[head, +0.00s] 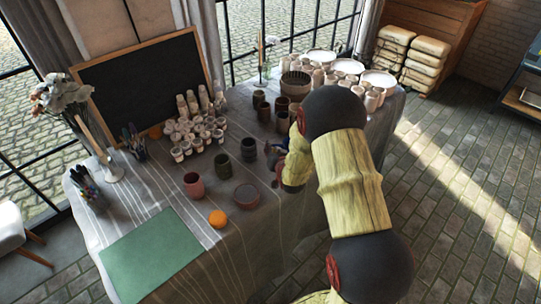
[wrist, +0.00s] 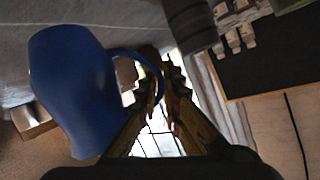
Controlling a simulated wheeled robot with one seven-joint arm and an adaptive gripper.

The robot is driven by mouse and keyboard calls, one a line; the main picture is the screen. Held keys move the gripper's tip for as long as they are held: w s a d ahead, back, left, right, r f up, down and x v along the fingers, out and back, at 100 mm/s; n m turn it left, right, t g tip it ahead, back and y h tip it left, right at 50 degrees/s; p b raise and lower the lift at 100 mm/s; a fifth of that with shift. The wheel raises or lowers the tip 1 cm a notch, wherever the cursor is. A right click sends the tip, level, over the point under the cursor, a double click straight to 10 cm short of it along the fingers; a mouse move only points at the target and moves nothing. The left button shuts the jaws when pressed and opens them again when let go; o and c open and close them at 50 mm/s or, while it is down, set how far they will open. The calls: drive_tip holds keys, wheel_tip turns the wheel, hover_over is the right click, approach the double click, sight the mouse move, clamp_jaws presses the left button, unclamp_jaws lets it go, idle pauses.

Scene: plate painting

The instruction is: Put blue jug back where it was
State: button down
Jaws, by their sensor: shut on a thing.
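The blue jug (wrist: 75,90) fills the left of the wrist view, with its handle toward my gripper (wrist: 163,82). My gripper is shut on the jug's handle. In the head view only a small blue part of the jug (head: 282,142) shows beside my arm, over the right part of the table. My arm hides most of the jug and the gripper there. I cannot tell whether the jug touches the table.
Dark cups (head: 248,149), a reddish cup (head: 194,185), a bowl (head: 246,196) and an orange (head: 218,218) stand left of my arm. White paint bottles and a blackboard (head: 142,82) are behind. A green mat (head: 152,254) lies front left. Plates and jars stand at the far right.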

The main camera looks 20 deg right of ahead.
drive_tip(key=shift+w+f+b, duration=0.1)
drive_tip(key=shift+f+b, duration=0.55)
drive_tip(key=shift+f, duration=1)
drive_tip(key=c, duration=2)
unclamp_jaws()
drive_tip(key=shift+c, duration=0.2)
drive_tip(key=shift+o, duration=0.3)
